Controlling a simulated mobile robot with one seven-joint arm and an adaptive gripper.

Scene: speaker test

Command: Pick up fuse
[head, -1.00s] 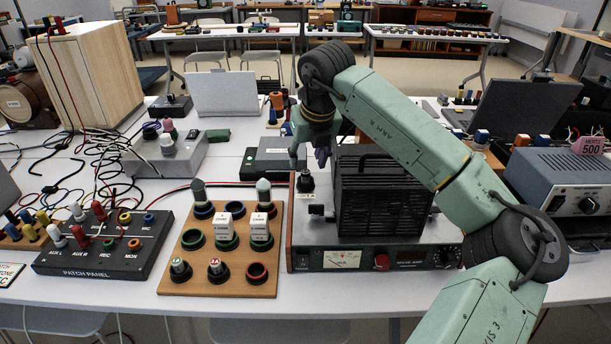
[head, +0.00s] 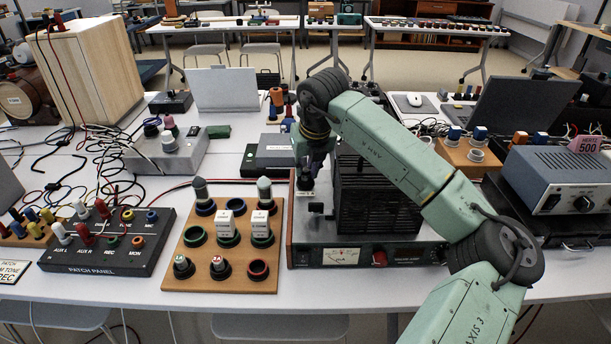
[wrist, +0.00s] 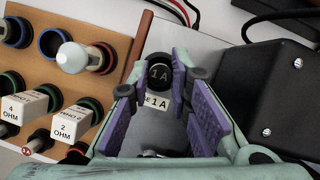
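The fuse (wrist: 159,73) shows in the wrist view as a round black cap marked 1A. It stands in the light top panel of the valve amp, with a 1A label (wrist: 156,103) beside it. In the head view, the amp (head: 345,256) stands right of the wooden board, and the fuse is largely hidden by my gripper (head: 311,172) at its left rear. In the wrist view, my gripper (wrist: 168,78) is open, its purple pads apart. The fuse appears between the fingertips, nearer the left one; contact cannot be told.
A black box (wrist: 275,95) rises close to the right of my gripper. A wooden board (head: 240,279) with ringed sockets and white 2 OHM and 4 OHM blocks lies left of the amp. The patch panel (head: 105,243) is farther left, with loose cables behind it.

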